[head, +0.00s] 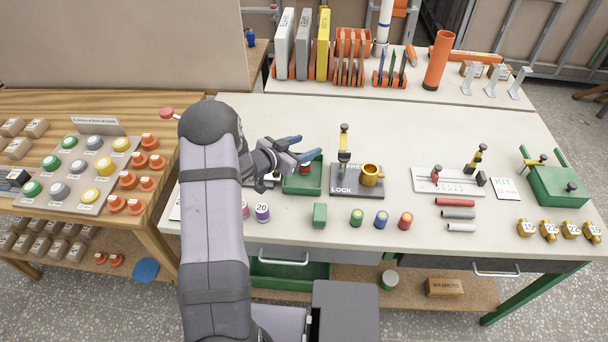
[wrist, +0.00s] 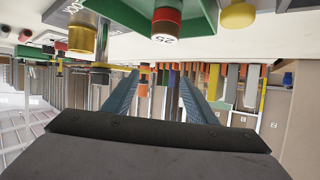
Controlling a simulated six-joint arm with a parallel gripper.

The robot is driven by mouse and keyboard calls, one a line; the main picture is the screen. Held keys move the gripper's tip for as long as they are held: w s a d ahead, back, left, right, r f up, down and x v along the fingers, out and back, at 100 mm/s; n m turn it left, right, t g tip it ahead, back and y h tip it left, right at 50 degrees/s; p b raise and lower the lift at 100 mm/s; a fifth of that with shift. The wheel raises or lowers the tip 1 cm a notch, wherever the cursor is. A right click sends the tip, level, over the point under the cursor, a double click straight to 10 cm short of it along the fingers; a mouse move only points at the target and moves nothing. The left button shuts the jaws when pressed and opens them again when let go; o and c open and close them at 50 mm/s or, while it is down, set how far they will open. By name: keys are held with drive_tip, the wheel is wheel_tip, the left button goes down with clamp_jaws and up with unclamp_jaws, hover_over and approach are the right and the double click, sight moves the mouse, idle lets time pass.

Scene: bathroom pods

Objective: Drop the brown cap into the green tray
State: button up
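The green tray (head: 303,187) stands on the white bench left of the lock plate. It also shows upside down at the top of the wrist view (wrist: 203,25). A red and dark brownish-red round piece (wrist: 166,18) with a white top marked 25 appears at the tray in the wrist view. Its red part also shows within the tray in the head view (head: 304,169). It may be the brown cap; I cannot tell for sure. My gripper (head: 308,148) is over the tray's far side. Its blue fingers are apart, with nothing between them in the wrist view (wrist: 158,80).
A lock plate (head: 345,190) with a lever clamp and gold cup (head: 371,171) stands close right of the tray. A green block (head: 320,214) and several coloured caps (head: 381,219) line the front. Two numbered caps (head: 262,211) lie beside my arm. Racks (head: 350,60) stand behind.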

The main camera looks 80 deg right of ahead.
drive_tip(key=b+v, duration=0.2)
drive_tip(key=v, duration=0.5)
drive_tip(key=shift+a, duration=0.2)
drive_tip(key=shift+w+r, duration=0.1)
idle(0.5)
